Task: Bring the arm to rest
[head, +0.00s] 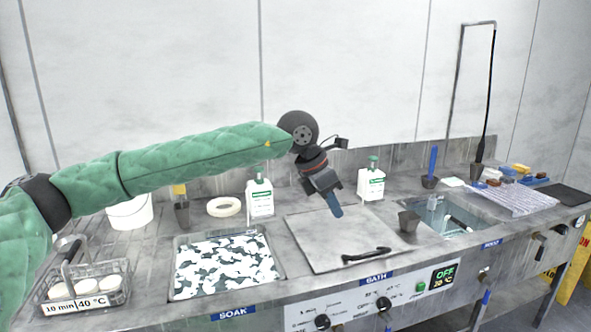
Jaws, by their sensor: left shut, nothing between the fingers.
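My left arm (190,155), in a quilted green sleeve, reaches in from the left across the steel bench. My left gripper (335,209) points down above the back part of the flat bath lid (310,240). Its blue fingers are closed together with nothing between them. I cannot tell how high the fingertips are above the lid. My right arm and gripper are not in view.
The soak basin (226,262) holds white-and-grey patches. White bottles (260,198) (371,184) stand behind the lid, which has a black handle (366,255). A wire basket (84,290) is front left. The sink (440,216) and a striped cloth (512,199) are to the right.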

